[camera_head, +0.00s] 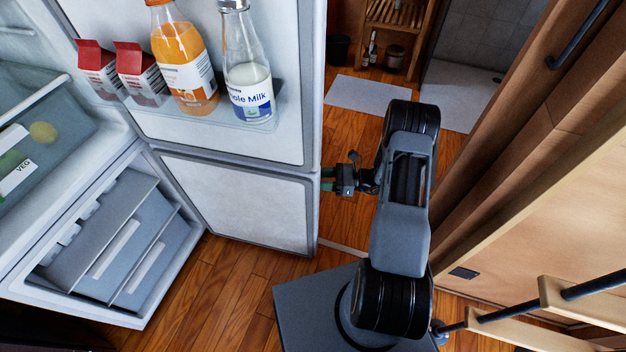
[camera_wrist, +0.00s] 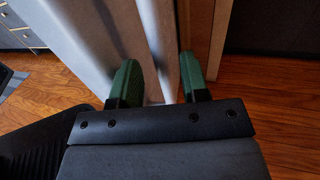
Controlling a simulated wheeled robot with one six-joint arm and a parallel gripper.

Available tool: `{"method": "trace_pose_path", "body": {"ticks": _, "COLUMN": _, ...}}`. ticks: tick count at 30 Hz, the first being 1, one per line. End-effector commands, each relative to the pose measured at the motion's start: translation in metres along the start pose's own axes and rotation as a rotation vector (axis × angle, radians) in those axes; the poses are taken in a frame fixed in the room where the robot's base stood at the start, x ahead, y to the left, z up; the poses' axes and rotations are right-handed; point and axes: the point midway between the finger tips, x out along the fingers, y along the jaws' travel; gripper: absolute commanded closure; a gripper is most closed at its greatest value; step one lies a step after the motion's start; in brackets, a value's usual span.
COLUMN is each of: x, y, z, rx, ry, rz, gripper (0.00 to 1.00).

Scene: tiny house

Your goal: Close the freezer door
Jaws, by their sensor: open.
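The freezer door (camera_head: 243,204) is the lower white door of the fridge. It stands swung open, its inner face showing in the head view. The freezer compartment (camera_head: 115,245) behind it is open, with grey drawers inside. My gripper (camera_head: 327,180) is at the free outer edge of the freezer door, just right of it. In the wrist view, my gripper's two green fingertips (camera_wrist: 160,72) are apart, and a pale door edge (camera_wrist: 160,40) shows between and beyond them. I cannot tell whether they touch it.
The upper fridge door (camera_head: 205,130) is also open above, holding an orange juice bottle (camera_head: 184,62), a milk bottle (camera_head: 247,75) and red cartons (camera_head: 140,72). Wooden cabinetry (camera_head: 545,190) and a stair rail (camera_head: 590,285) stand at the right. Wooden floor (camera_head: 225,285) is clear below the doors.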

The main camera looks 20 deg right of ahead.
Motion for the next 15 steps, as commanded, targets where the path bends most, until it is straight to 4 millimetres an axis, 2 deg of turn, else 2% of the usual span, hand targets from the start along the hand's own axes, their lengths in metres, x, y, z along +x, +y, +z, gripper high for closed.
{"method": "trace_pose_path", "body": {"ticks": 1, "x": 0.008, "y": 0.001, "z": -0.001, "rx": 0.0, "ry": 0.001, "rz": 0.004, "gripper": 0.59}}
{"method": "trace_pose_path", "body": {"ticks": 6, "x": 0.025, "y": 0.001, "z": -0.001, "rx": 0.001, "ry": 0.001, "rz": 0.002, "gripper": 0.59}}
{"method": "trace_pose_path", "body": {"ticks": 15, "x": 0.035, "y": 0.0, "z": 0.0, "rx": 0.0, "ry": 0.001, "rz": 0.0, "gripper": 0.59}}
